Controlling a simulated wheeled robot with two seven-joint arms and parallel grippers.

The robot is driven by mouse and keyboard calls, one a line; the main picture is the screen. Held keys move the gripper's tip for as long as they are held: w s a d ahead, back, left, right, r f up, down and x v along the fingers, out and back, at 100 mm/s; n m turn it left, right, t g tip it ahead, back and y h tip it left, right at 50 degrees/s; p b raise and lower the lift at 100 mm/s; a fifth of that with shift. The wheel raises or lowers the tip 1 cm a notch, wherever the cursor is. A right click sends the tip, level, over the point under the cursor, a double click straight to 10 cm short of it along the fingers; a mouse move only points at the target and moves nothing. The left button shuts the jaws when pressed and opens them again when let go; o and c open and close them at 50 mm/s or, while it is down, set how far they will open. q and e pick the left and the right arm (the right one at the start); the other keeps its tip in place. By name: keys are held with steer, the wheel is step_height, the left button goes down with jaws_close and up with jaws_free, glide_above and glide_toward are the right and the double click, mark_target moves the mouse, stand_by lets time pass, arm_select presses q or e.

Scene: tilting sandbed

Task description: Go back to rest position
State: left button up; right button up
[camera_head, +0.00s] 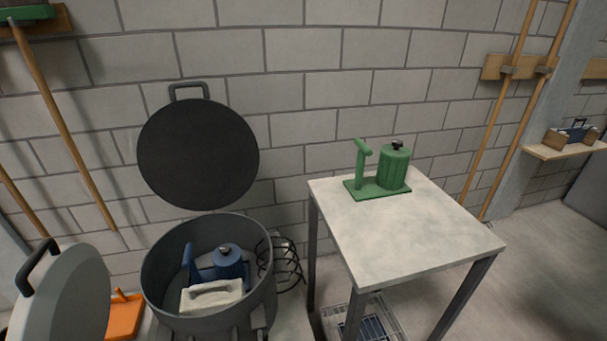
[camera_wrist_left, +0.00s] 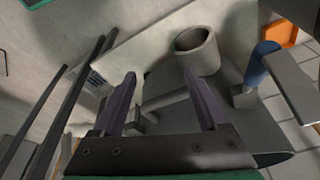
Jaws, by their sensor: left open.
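My left gripper (camera_wrist_left: 160,82) shows in the left wrist view, its two purple-padded fingers apart with nothing clearly held between them. Beyond them are a short grey tube (camera_wrist_left: 197,50) and a blue piece (camera_wrist_left: 262,62); I cannot tell how near they are. Neither gripper can be made out in the head view. My right gripper is in neither view.
An open dark grey drum (camera_head: 154,280) holds a blue device (camera_head: 229,262) and a pale block (camera_head: 211,296). Its round lid (camera_head: 198,153) stands upright behind. A green device (camera_head: 393,168) stands on the table (camera_head: 430,242). An orange dustpan (camera_head: 122,317) is at lower left.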

arm_select(q)
steer(key=s+f+g+p, duration=0.1)
steer(key=s+f+p, duration=0.1)
steer(key=f, duration=0.6)
steer(key=s+f+p, duration=0.3)
steer(key=f, duration=0.4)
steer(key=s+a+f+p, duration=0.1)
steer(key=s+f, duration=0.3)
steer(key=s, duration=0.3)
steer(key=s+a+f+g+p, duration=0.1)
steer(key=s+f, duration=0.3)
steer(key=s, duration=0.4)
steer(key=shift+a+f+p, duration=0.25)
steer(key=shift+a+p, duration=0.35)
